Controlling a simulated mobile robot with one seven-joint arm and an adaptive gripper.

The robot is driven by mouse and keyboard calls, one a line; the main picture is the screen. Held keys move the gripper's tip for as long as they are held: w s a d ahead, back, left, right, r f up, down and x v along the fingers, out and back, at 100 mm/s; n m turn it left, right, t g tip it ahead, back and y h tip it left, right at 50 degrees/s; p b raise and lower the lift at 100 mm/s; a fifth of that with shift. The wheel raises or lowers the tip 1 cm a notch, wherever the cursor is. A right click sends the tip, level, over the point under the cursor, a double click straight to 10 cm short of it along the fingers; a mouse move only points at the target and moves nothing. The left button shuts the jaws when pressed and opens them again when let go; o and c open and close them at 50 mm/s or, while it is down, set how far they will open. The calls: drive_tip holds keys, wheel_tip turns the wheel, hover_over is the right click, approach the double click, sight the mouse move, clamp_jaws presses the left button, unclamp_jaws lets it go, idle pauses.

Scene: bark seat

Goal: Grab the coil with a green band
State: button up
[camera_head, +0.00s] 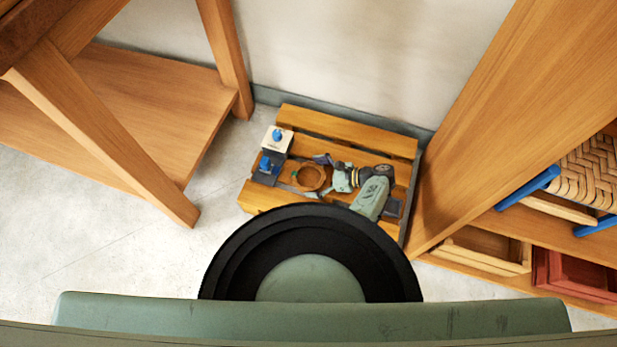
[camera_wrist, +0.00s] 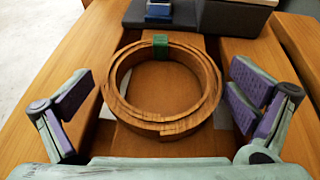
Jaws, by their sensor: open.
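The coil (camera_wrist: 161,128) is a brown, wood-like ring of several layers lying flat on the slatted wooden platform (camera_wrist: 60,75). Its green band (camera_wrist: 160,46) wraps the far side of the ring in the wrist view. In the head view the coil (camera_head: 310,190) sits on the platform (camera_head: 350,122) near its middle, close to my gripper (camera_head: 345,180). In the wrist view my gripper (camera_wrist: 165,108) is open, with one purple-padded finger on each side of the coil. Gaps show between both fingers and the coil.
A dark grey block with a blue part (camera_head: 270,166) and a white box with a blue knob (camera_head: 277,138) stand left of the coil on the platform. A wooden frame (camera_head: 160,165) rises at left and a wooden shelf (camera_head: 500,110) at right. Bare floor lies left of the platform.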

drive_tip(key=shift+a, duration=0.1)
drive_tip(key=c, duration=0.9)
drive_tip(key=shift+c, duration=0.2)
